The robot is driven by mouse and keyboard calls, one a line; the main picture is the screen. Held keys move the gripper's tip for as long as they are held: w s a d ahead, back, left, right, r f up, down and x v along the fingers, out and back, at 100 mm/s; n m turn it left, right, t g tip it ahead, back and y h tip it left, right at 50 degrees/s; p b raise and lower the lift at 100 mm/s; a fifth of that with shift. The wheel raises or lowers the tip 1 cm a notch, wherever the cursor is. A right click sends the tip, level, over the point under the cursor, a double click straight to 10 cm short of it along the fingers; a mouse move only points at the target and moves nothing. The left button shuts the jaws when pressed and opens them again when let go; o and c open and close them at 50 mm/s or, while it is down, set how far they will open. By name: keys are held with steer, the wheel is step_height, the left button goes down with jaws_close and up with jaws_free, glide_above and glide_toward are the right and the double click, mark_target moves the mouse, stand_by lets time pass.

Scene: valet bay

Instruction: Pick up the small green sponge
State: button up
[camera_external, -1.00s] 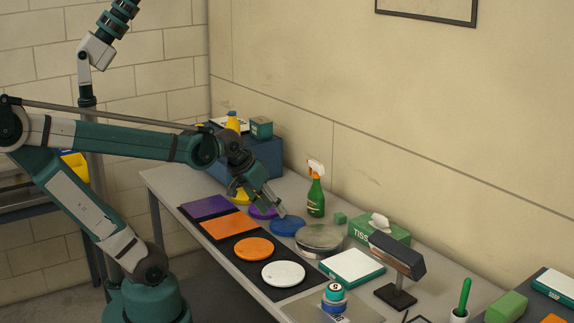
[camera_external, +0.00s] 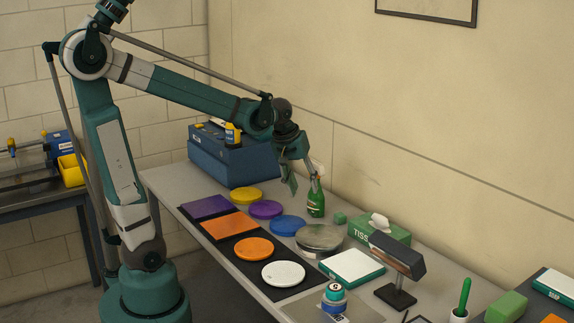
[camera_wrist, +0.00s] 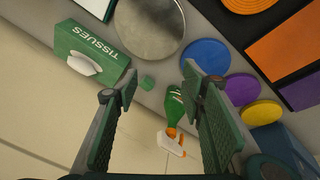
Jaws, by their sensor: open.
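A small green block (camera_external: 340,218), which looks like the small green sponge, lies on the grey table between the spray bottle and the tissue box. In the wrist view the sponge (camera_wrist: 147,83) shows between my fingers, nearer the left one, beyond their tips. My gripper (camera_external: 302,181) is open and empty, above the table by the green spray bottle (camera_external: 316,200). It also shows in the wrist view (camera_wrist: 158,80), fingers wide apart, with the bottle between them. A larger green block (camera_external: 506,306) lies at the right end of the table.
The tissue box (camera_external: 379,232) stands just right of the sponge, and a round metal plate (camera_external: 320,237) lies in front. Blue (camera_external: 287,225), purple (camera_external: 265,209) and yellow (camera_external: 245,195) discs lie left. A blue toolbox (camera_external: 232,160) stands at the back left.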

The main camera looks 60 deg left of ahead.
steer(key=w+a+f+n+g+p, duration=0.2)
steer(key=w+f+n+p, duration=0.15)
steer(key=w, duration=0.85)
steer(key=n+g+p, duration=0.2)
steer(key=n+p, duration=0.2)
steer(key=n, duration=0.1)
glide_above(339, 214)
step_height(339, 214, down, 8)
steer(key=shift+s+r, duration=0.15)
steer(key=shift+w+a+f+n, duration=0.1)
steer(key=shift+w+f+n, duration=0.15)
steer(key=shift+f, duration=0.25)
steer(key=shift+f, duration=1.3)
steer(key=shift+f, duration=2.6)
